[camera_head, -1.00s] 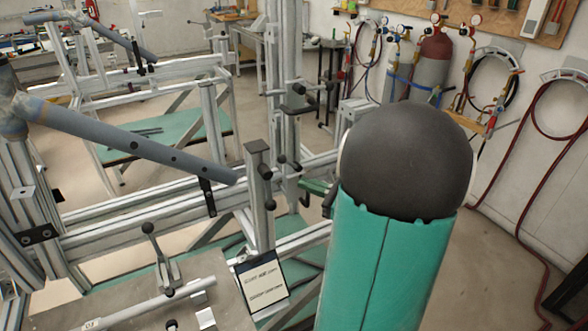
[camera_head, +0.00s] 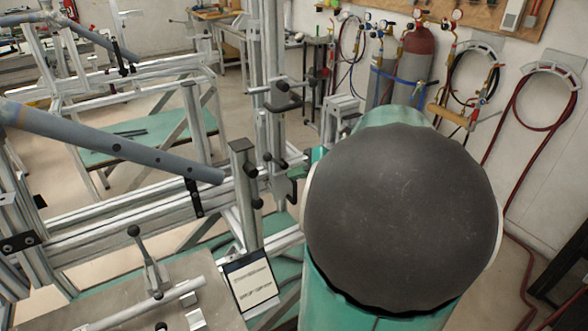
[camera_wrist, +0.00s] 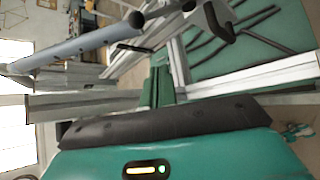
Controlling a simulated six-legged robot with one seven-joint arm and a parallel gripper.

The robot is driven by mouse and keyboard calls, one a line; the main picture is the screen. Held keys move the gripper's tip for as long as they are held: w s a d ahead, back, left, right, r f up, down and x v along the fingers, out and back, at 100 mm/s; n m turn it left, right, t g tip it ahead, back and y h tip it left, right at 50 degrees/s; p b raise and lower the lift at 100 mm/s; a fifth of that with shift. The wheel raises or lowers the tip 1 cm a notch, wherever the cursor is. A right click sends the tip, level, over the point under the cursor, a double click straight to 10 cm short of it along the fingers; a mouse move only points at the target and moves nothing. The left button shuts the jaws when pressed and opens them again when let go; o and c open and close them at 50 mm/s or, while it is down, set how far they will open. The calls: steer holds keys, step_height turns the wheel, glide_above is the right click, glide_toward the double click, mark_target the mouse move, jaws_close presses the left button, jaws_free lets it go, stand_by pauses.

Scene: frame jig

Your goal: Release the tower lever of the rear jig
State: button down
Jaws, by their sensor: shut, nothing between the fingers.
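In the head view, a metal post (camera_head: 243,185) with round black knobs stands on the near frame, at the end of a grey tube (camera_head: 120,146). Behind it a taller aluminium tower (camera_head: 268,60) carries a dark clamp with a black-knobbed lever (camera_head: 283,95). I cannot tell from these frames which jig is the rear one. In the wrist view, my gripper (camera_wrist: 160,86) shows as green fingers, shut and empty, in front of the frame rails. A dark clamp part (camera_wrist: 215,18) is above and right of it, apart from it. In the head view my arm hides most of the gripper.
A second frame (camera_head: 75,72) stands at the far left. A toggle clamp (camera_head: 148,265) and a labelled plate (camera_head: 250,282) are at the near frame's front. Gas cylinders (camera_head: 415,65) and hoses line the right wall.

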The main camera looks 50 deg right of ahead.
mark_target(280, 162)
steer(key=x, duration=0.8)
steer(key=d+r, duration=0.1)
steer(key=w+d+r, duration=0.1)
steer(key=shift+d+r, duration=0.3)
steer(key=shift+d, duration=0.05)
steer(key=shift+d+r+m+t+y, duration=0.25)
steer(key=shift+d+m+t+y, duration=0.15)
steer(key=shift+y, duration=0.2)
steer(key=d+m+t+y, duration=0.2)
steer(key=s+r+m+y, duration=0.1)
steer(key=shift+d+r+t, duration=0.1)
steer(key=shift+d+t, duration=0.3)
stand_by(0.4)
steer(key=shift+d, duration=0.15)
stand_by(0.6)
